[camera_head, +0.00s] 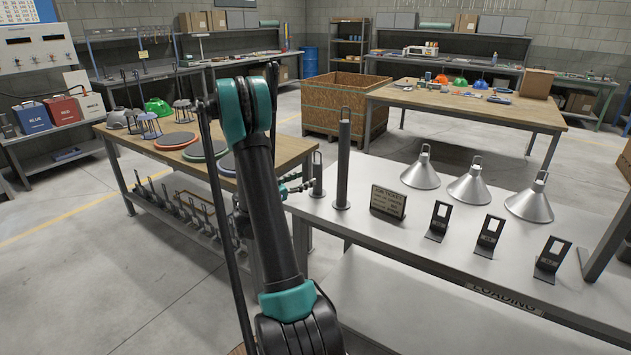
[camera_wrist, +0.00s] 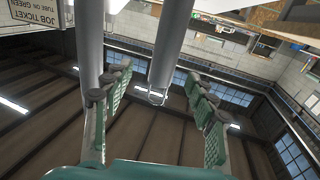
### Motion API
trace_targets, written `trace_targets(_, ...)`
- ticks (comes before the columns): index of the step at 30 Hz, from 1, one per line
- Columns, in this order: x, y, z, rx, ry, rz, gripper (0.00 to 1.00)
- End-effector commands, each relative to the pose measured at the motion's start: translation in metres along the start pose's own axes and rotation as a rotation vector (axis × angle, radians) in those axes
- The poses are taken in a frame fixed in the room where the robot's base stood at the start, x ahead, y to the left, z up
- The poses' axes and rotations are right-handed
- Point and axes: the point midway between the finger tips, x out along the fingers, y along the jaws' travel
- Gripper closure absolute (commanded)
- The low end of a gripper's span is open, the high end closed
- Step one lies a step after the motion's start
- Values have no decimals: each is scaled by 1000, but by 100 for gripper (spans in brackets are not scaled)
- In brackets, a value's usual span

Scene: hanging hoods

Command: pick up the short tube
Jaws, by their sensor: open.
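The short tube (camera_head: 318,175) is a grey cylinder with a wire loop on top. It stands upright on the loading table, left of the tall tube (camera_head: 343,165). My gripper (camera_head: 297,186) is beside the short tube, partly hidden behind my arm. In the wrist view, which looks upside down, my gripper (camera_wrist: 157,82) is open with green-padded fingers. The short tube (camera_wrist: 172,45) shows between the fingers, with its loop end pointing down the picture. The tall tube (camera_wrist: 90,50) runs close by the left finger; I cannot tell whether they touch.
A job ticket sign (camera_head: 388,202) stands right of the tubes. Several conical hoods (camera_head: 421,172) and small black stands (camera_head: 439,218) occupy the loading table (camera_head: 350,222). A wooden table (camera_head: 290,152) with coloured discs stands at left. A wooden crate (camera_head: 343,94) is behind.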

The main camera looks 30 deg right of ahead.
Motion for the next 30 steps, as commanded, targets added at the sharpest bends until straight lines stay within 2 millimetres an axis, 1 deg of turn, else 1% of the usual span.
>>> trace_targets(1, 12, 1, 0, 0, 0, 3, 43)
trace_targets(3, 26, 0, 0, 0, -1, 3, 43)
trace_targets(6, 43, 1, 0, -1, -1, 2, 43)
trace_targets(9, 55, 0, 0, -1, -1, 1, 43)
trace_targets(12, 62, -1, 0, -1, -1, 0, 43)
trace_targets(17, 68, -2, 0, -1, -1, 0, 43)
trace_targets(20, 78, -4, -2, -1, -1, 1, 43)
trace_targets(24, 98, -8, -4, -1, -1, 2, 43)
trace_targets(27, 111, -8, -4, -1, -1, 1, 43)
trace_targets(30, 116, -8, -4, -1, -1, 0, 43)
